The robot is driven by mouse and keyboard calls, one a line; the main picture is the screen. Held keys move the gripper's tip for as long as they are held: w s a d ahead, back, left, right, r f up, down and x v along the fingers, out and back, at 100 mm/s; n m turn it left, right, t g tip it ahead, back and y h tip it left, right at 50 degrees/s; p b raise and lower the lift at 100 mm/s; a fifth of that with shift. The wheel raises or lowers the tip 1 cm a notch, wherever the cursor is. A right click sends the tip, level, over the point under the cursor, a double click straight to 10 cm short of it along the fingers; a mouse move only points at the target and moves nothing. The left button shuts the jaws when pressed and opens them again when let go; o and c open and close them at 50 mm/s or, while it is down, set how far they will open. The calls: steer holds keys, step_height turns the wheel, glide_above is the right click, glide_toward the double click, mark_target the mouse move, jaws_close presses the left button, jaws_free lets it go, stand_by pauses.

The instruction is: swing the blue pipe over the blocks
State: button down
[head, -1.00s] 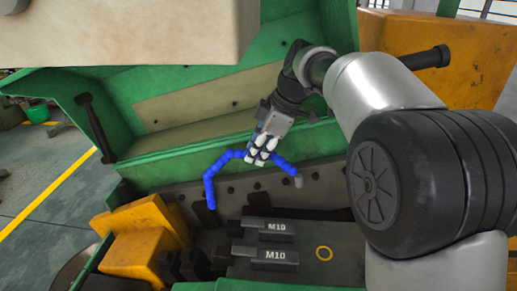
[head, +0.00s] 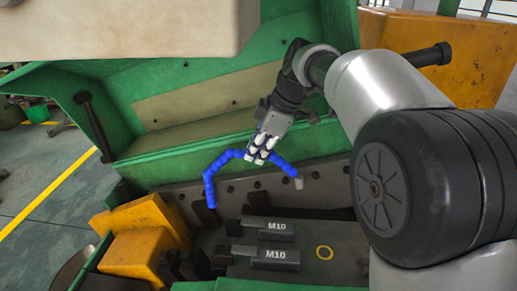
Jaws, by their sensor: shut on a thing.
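The blue pipe (head: 222,160) is a segmented, bent hose in the head view. Its left part hangs down toward the machine bed, and its right part slopes down to a pale tip (head: 299,183). My gripper (head: 259,155) is shut on the pipe near its middle, and the fingers hide that stretch. Two dark blocks marked M10, an upper one (head: 262,229) and a lower one (head: 264,256), lie side by side on the bed, below the pipe in the picture. The pale tip is up and to the right of the blocks.
A green machine wall (head: 190,165) stands behind the pipe. Yellow housings (head: 140,232) are at the left. A beige overhang (head: 120,30) fills the upper left.

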steer(key=s+a+m+t+h+b, duration=0.1)
steer(key=s+a+m+b, duration=0.1)
steer(key=s+m, duration=0.3)
steer(key=shift+s+a+m+t+h, duration=0.2)
steer(key=shift+s+m+t+h, duration=0.15)
steer(key=shift+s, duration=0.4)
steer(key=c, duration=1.4)
jaws_free()
steer(key=shift+c, duration=0.2)
steer(key=shift+r, duration=0.1)
steer(key=v, duration=1.2)
